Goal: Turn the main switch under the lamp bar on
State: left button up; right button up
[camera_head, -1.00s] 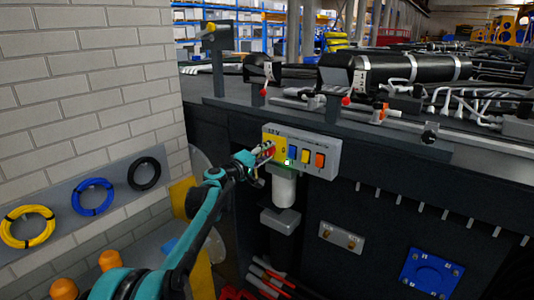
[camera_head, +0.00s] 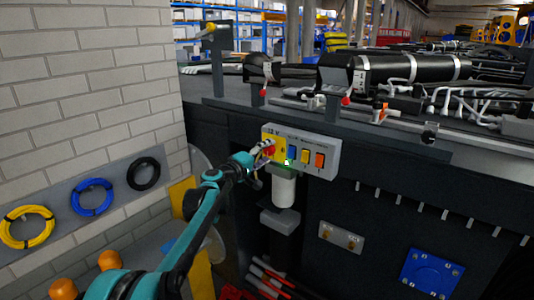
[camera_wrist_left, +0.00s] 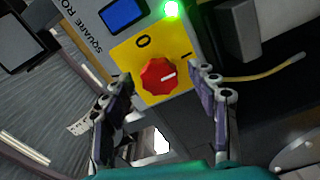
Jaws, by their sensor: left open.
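The main switch is a red rotary knob (camera_wrist_left: 159,76) on a yellow plate (camera_wrist_left: 130,53) marked 0 and I. Its white line points toward the I side. In the head view the knob (camera_head: 269,152) sits at the left end of the grey switch box (camera_head: 331,155). A green light (camera_wrist_left: 171,9) glows beside the plate; it also shows in the head view (camera_head: 286,162). My left gripper (camera_wrist_left: 163,80) is open, its fingers on either side of the knob in the wrist view, with gaps between. In the head view the gripper (camera_head: 259,158) is just in front of the knob.
Blue (camera_head: 291,153), yellow (camera_head: 304,156) and orange (camera_head: 319,160) switches sit to the right on the box. The brick wall (camera_head: 85,90) with cable coils is at left. The chassis edge overhangs the box.

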pick_arm(q)
jog(key=v, duration=1.1)
jog(key=shift+s, duration=0.2)
jog(key=s+f+m+g+y+b, duration=0.45)
jog(key=s+f+b, duration=0.95)
jog(key=s+f, duration=0.75)
jog(key=s+a+f+m+g+y+b, duration=0.1)
jog(key=s+a+f+y+b, duration=0.2)
jog(key=s+f, duration=0.6)
jog(key=s+a+f+m+g+y+b, duration=0.2)
jog(key=s+a+f+b, duration=0.5)
jog(key=f, duration=1)
jog(key=s+y+b, duration=0.1)
jog(key=s, duration=0.2)
jog(key=shift+s+a+f, duration=0.25)
jog(key=shift+a, duration=0.05)
